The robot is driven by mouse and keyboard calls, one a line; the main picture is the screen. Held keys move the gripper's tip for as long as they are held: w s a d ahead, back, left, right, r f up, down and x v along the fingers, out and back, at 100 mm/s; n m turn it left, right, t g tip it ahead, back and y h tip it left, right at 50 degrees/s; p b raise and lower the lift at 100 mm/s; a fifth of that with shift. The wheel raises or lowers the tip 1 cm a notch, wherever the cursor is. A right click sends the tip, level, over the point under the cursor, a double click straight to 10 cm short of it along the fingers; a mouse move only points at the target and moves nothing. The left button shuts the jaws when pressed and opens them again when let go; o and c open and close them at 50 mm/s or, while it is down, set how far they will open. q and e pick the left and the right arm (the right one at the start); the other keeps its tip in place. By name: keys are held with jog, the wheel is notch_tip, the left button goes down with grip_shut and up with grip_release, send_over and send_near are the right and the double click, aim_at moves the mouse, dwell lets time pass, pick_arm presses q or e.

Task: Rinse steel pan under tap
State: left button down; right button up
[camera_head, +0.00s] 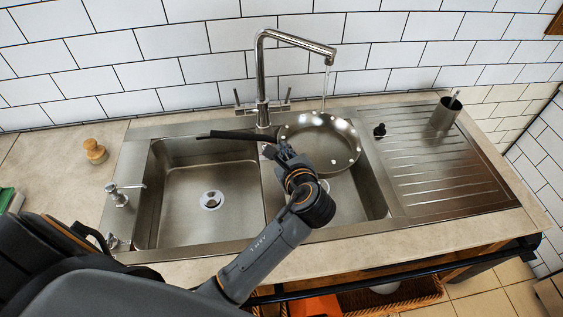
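The steel pan (318,145) is over the right basin of the sink, just right of the tap. Its dark handle (228,135) points left across the divider. Several white spots show on the pan's inside and rim. The tap (262,75) arches to the right, and a thin stream of water (325,85) falls from its spout toward the back of the pan. My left gripper (271,148) is at the base of the handle and appears shut on it, with the fingertips partly hidden. My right gripper is not in view.
The empty left basin (208,195) has a drain. A soap dispenser (120,194) stands on the sink's left edge and a wooden-topped brush (95,151) on the counter. A metal cup (445,114) stands on the drainboard (440,175), near a small black stopper (379,131).

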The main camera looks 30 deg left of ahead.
aim_at(288, 131)
pick_arm(q)
jog(key=shift+w+a+f+b, duration=0.1)
jog(key=shift+w+f+b, duration=0.05)
jog(key=shift+w+b, duration=0.25)
jog(key=shift+w+a+f+b, duration=0.1)
jog(key=shift+w+b, duration=0.15)
jog(key=shift+w, duration=0.25)
jog(key=shift+w+a+r, duration=0.15)
jog(key=shift+w, duration=0.6)
jog(key=shift+w+a+p, duration=0.15)
jog(key=shift+w+p, duration=0.15)
jog(key=shift+w, duration=0.45)
jog(key=shift+w+a+f, duration=0.1)
jog(key=shift+w+f, duration=0.15)
jog(key=shift+w, duration=0.2)
jog(key=shift+w+a+f, duration=0.1)
jog(key=shift+w+f, duration=0.1)
jog(key=shift+w, duration=0.25)
jog(key=shift+d, duration=0.15)
jog(key=shift+d+r+p, duration=0.1)
jog(key=shift+d+p, duration=0.15)
jog(key=shift+p, duration=0.3)
jog(key=shift+w+d, duration=0.1)
jog(key=shift+d, duration=0.1)
